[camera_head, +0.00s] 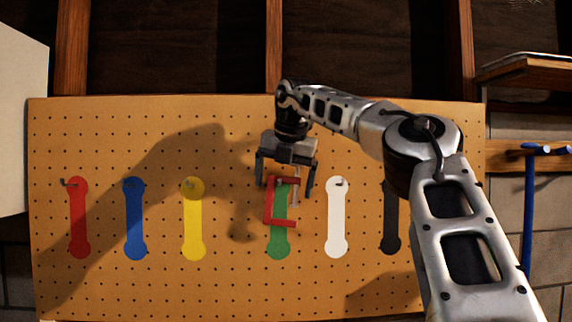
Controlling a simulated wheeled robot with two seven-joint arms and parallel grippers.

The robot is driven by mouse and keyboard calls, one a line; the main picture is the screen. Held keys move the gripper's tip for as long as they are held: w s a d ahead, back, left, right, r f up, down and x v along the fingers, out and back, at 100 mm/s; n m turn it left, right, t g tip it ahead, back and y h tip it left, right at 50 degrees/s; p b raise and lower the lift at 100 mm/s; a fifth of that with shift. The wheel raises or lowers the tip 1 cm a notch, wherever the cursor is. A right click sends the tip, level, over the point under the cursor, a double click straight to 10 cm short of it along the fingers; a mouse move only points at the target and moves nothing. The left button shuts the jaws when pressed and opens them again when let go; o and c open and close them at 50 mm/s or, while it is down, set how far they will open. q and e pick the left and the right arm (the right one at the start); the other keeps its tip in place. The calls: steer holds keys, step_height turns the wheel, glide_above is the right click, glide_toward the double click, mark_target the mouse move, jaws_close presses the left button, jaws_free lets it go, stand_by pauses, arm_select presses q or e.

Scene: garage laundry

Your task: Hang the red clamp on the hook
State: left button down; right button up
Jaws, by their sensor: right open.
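The red clamp (268,206) is upright in front of the green wrench-shaped marking (280,244) on the pegboard. Its frame opens to the right, with a grey screw on that side. My right gripper (285,189) points down with its jaws open, one finger on each side of the clamp's top. The hook behind the clamp is hidden, so I cannot tell whether the clamp rests on it. A bare hook (68,182) shows at the red marking (78,222) on the far left. My left gripper is not in view.
The pegboard (110,130) also has blue (135,222), yellow (193,225), white (337,222) and black (390,230) markings, with hooks at several tops. My right arm covers the board's right side. A blue-handled tool (529,200) hangs at the right, below a wooden shelf (530,72).

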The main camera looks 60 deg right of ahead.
steer(key=v, duration=1.1)
steer(key=shift+s+a+r, duration=0.15)
steer(key=shift+s+r, duration=0.05)
steer(key=shift+r, duration=0.05)
